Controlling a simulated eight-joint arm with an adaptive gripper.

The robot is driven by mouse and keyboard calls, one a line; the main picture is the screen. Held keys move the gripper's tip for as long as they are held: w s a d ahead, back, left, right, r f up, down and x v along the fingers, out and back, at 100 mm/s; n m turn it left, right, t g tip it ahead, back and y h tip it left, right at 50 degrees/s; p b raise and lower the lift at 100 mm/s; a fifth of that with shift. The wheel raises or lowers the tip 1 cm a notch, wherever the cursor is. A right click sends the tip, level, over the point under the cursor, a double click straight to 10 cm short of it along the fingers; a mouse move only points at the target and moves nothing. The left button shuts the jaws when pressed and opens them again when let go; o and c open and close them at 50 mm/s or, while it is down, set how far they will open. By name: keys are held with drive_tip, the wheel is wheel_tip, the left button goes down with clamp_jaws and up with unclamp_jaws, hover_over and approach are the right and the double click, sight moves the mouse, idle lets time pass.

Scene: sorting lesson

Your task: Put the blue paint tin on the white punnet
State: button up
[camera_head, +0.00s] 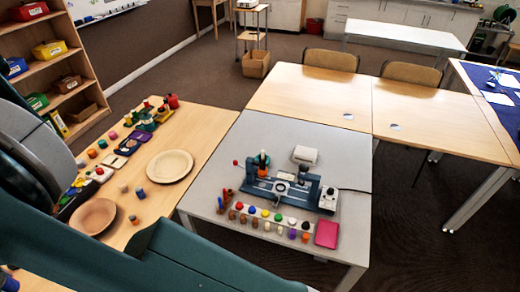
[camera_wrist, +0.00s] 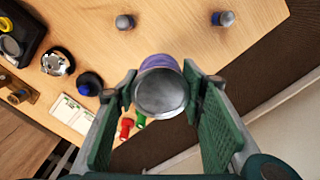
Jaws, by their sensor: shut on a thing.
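My gripper (camera_wrist: 160,88) is shut on a tin (camera_wrist: 163,95) with a round metal end and a blue-violet side in the wrist view. Its green pads stand on both sides of the tin, and the metal end faces the camera. In the head view I cannot make out the gripper or the held tin. A small white box (camera_head: 304,155), perhaps the white punnet, stands on the grey table behind the blue-grey apparatus. Its inside is too small to judge. Another small tin with a blue band (camera_wrist: 222,19) stands on the wood in the wrist view.
The wooden table (camera_head: 205,125) holds a round pale plate (camera_head: 170,167), a brown plate (camera_head: 93,216) and several small items. The grey table bears the apparatus (camera_head: 283,187), a row of coloured pegs and a pink pad (camera_head: 327,234). The pale tables behind are mostly clear.

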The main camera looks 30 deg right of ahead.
drive_tip(key=w+d+r+m+p, duration=0.1)
drive_tip(key=w+d+m, duration=0.3)
drive_tip(key=w+d, duration=2.2)
drive_tip(key=w+d+r+m, duration=0.1)
drive_tip(key=w+d, duration=0.2)
drive_tip(key=d, duration=0.8)
drive_tip(key=w+d+m+p, duration=0.1)
drive_tip(key=w+d, duration=0.2)
drive_tip(key=d, duration=0.9)
drive_tip(key=w+d+r+m, duration=0.1)
drive_tip(key=w+d, duration=0.2)
drive_tip(key=d, duration=0.8)
drive_tip(key=s+d+m+p, duration=0.15)
drive_tip(key=d+m, duration=0.25)
drive_tip(key=d, duration=2.9)
drive_tip(key=s+d+m, duration=0.1)
drive_tip(key=s+d, duration=0.4)
drive_tip(key=d, duration=0.5)
drive_tip(key=s+d+r+m, duration=0.1)
drive_tip(key=s+d, duration=0.3)
drive_tip(key=d, duration=0.6)
drive_tip(key=s+d+m, duration=0.1)
drive_tip(key=s+d, duration=0.4)
drive_tip(key=d, duration=0.5)
drive_tip(key=shift+s+r, duration=0.3)
drive_tip(key=shift+r, duration=0.1)
